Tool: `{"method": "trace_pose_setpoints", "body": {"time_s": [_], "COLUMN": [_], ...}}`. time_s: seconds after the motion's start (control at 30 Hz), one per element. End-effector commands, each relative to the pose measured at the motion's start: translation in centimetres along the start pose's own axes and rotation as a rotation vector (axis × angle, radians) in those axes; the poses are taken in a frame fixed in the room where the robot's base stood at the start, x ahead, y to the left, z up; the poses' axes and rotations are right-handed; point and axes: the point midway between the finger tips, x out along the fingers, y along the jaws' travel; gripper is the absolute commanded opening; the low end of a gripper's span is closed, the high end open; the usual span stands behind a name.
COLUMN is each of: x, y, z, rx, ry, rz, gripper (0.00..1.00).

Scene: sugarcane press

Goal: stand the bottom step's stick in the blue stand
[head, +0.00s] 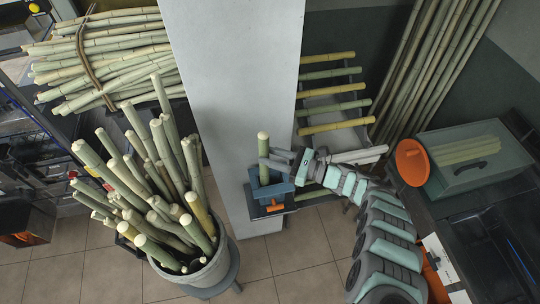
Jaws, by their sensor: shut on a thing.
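My gripper (272,161) is shut on a pale green cane stick (264,147), which it holds upright. The blue stand (259,188) is directly below, beside the grey pillar, with an orange part at its front. The stick's lower end meets the stand's opening; I cannot tell how deep it sits or whether it touches the bottom. The stepped rack (316,98) is behind my gripper, with several yellow and green sticks lying across its upper steps. My arm hides part of its lower steps. A short length of green stick (313,194) shows low down, right of the stand.
A grey pot (205,272) full of upright canes stands at front left. A bundle of canes (105,55) lies at upper left. An orange funnel (411,162) and a green-lidded box (470,155) are at right.

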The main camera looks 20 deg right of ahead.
Motion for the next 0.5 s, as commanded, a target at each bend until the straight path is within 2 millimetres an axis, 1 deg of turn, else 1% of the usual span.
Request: {"method": "trace_pose_setpoints", "body": {"time_s": [0.07, 0.1, 0.4, 0.5], "x": [0.01, 0.01, 0.00, 0.01], "y": [-0.02, -0.02, -0.01, 0.00], "z": [0.08, 0.08, 0.03, 0.02], "rx": [-0.001, -0.001, 0.000, 0.000], "ry": [-0.001, -0.001, 0.000, 0.000], "rz": [0.000, 0.000, 0.000, 0.000], "gripper": [0.00, 0.31, 0.55, 0.55]}}
